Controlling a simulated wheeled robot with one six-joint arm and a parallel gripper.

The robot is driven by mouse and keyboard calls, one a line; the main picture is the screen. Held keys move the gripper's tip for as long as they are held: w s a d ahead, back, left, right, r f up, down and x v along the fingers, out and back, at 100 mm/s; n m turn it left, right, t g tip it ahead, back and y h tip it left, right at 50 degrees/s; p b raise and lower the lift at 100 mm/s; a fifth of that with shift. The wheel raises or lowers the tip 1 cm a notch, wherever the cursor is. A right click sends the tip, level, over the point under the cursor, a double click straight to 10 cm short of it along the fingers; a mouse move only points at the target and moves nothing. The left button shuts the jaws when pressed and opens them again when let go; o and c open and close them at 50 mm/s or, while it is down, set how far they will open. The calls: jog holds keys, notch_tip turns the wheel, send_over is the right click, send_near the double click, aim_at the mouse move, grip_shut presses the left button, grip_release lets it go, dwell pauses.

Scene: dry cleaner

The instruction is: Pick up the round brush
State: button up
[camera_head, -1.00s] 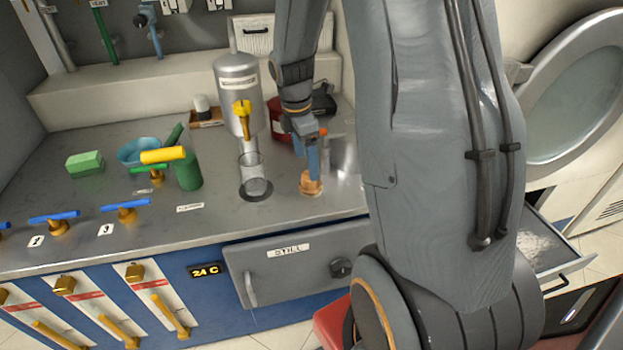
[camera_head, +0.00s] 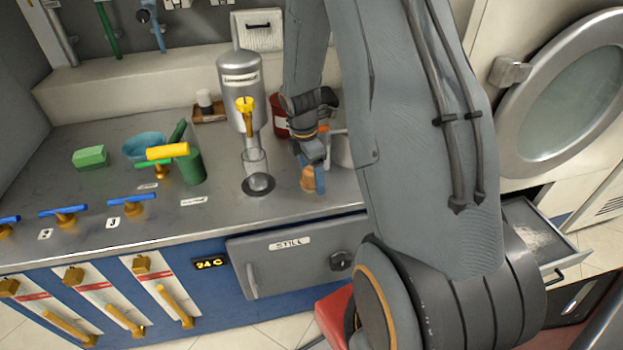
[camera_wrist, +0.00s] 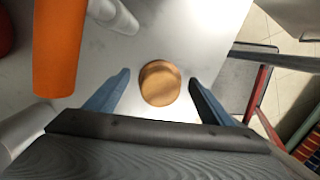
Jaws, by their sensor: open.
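The round brush (camera_head: 308,179) is a small tan-orange piece standing on the metal counter near its front edge. In the wrist view its round brown top (camera_wrist: 160,83) lies between the two blue fingers, with a gap on each side. My gripper (camera_head: 312,182) is over the brush from above, open, its fingers pointing down. It also shows at the bottom of the wrist view (camera_wrist: 158,100). In the head view the fingers partly hide the brush. I cannot tell the exact height of the fingertips against the brush.
A red can (camera_head: 281,123) and a grey pot (camera_head: 341,150) stand close behind. An orange object (camera_wrist: 60,45) looms in the wrist view. Valves line the counter's left.

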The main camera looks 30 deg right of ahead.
jog(key=c, duration=1.2)
notch_tip(320, 180, up, 18)
jog(key=b, duration=0.2)
jog(key=shift+b, duration=0.4)
jog(key=o, duration=0.4)
jog(key=shift+c, duration=1)
